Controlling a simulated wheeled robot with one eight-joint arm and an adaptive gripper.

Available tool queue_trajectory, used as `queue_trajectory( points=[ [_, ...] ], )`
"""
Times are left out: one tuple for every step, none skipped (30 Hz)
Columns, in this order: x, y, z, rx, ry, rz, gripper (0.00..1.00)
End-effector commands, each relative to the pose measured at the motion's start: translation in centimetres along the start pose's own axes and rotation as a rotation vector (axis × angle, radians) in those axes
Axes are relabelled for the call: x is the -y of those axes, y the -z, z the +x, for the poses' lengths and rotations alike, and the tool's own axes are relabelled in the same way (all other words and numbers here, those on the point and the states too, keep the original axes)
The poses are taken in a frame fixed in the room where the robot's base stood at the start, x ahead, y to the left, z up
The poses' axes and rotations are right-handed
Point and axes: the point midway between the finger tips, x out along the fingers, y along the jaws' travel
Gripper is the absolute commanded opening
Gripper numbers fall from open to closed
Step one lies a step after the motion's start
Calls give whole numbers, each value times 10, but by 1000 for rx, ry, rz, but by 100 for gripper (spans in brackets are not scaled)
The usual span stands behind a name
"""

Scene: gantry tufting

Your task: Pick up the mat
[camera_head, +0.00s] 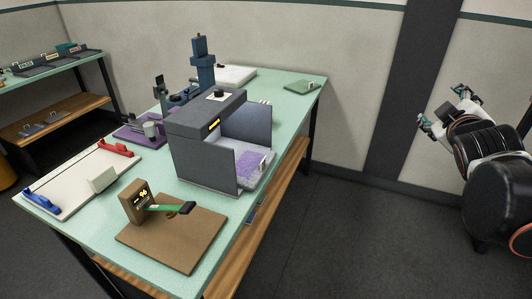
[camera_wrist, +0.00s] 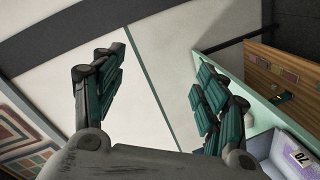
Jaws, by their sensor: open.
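A purple, fuzzy-looking mat (camera_head: 248,164) lies in the open bay of a grey machine (camera_head: 205,148) on the green table. A small white tag stands at its right side. A flat green piece (camera_head: 302,86) with a small tag lies at the table's far right corner; I cannot tell whether it is also a mat. My gripper (camera_head: 441,107) is raised at the right of the head view, well apart from the table. In the wrist view my gripper (camera_wrist: 160,65) has its fingers wide apart and nothing between them.
A brown board (camera_head: 170,248) with a marked block and green-handled tool lies at the table's front. A white board (camera_head: 70,192) with red and blue clamps lies left. A blue upright device (camera_head: 203,65) stands behind. The floor (camera_head: 350,235) right of the table is clear.

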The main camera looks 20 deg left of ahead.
Motion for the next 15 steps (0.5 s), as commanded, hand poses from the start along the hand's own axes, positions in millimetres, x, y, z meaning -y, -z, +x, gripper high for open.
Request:
queue_trajectory(
  points=[
    [-6, 15, 19, -51, -33, -77, 67],
    [-9, 25, 28, -83, -56, -130, 67],
    [-11, 37, 40, -127, -86, -198, 67],
    [-12, 47, 49, -159, -108, -251, 67],
    [-12, 56, 57, -192, -130, -303, 67],
    [-11, 68, 68, -235, -160, -371, 67],
    [-9, 77, 75, -268, -183, -423, 67],
    [-7, 86, 82, -301, -206, -474, 67],
    [-2, 98, 91, -344, -236, -542, 67],
    [2, 106, 97, -377, -259, -593, 67],
    [7, 114, 102, -411, -283, -643, 67],
    [15, 124, 110, -455, -314, -709, 67],
    [22, 131, 114, -489, -337, -759, 67],
    [30, 138, 119, -523, -361, -808, 67],
    [42, 147, 124, -569, -393, -873, 67]
  ],
)
